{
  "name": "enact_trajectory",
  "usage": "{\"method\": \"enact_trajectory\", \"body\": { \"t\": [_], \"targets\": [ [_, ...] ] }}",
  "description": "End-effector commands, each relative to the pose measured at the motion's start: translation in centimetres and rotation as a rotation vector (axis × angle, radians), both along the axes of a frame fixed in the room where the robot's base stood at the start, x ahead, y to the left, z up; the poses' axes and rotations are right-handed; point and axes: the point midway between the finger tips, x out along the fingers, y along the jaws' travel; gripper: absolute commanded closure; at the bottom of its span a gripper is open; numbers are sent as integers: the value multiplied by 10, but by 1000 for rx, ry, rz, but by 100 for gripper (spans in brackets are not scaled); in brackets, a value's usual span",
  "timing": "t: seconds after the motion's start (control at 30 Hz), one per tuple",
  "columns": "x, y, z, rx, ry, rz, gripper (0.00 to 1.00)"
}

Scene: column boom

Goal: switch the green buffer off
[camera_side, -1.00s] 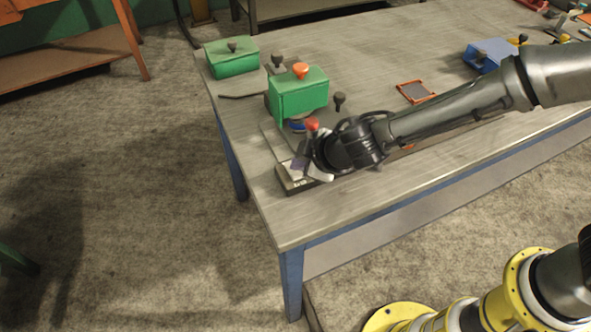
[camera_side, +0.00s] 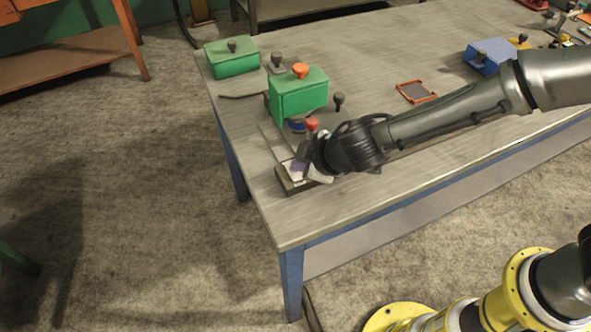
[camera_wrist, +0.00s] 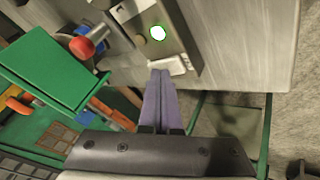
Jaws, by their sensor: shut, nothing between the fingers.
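The green buffer (camera_side: 298,95) stands near the table's left end with an orange knob on top. In the wrist view, a green housing (camera_wrist: 55,65) with a red knob (camera_wrist: 84,46) beside it fills the left side. A low control box (camera_side: 292,184) lies at the table's front left edge. In the wrist view, this box (camera_wrist: 183,50) carries a bright white light with a green rim (camera_wrist: 157,33) and a pale bar (camera_wrist: 166,66). My gripper (camera_wrist: 160,72) is shut and empty, its tips at the pale bar. I cannot tell whether they touch it. In the side view, my gripper (camera_side: 298,168) is over the box.
Another green box (camera_side: 232,60) with a dark knob stands at the back left corner. An orange-rimmed tray (camera_side: 416,92) and a blue item (camera_side: 488,56) lie to the right. The table's front edge is close to my gripper.

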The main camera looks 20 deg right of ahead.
Motion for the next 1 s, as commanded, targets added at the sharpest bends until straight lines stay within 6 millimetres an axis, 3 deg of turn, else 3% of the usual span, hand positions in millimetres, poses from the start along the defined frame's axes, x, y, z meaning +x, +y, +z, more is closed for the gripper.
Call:
{"method": "enact_trajectory", "body": {
  "t": [0.27, 0.83, 1.0],
  "targets": [
    [0, -2, -3, -5, 7, 0, 100],
    [3, -1, 11, -3, 3, 0, 100],
    [5, -1, 24, -1, 1, -2, 100]
  ]
}}
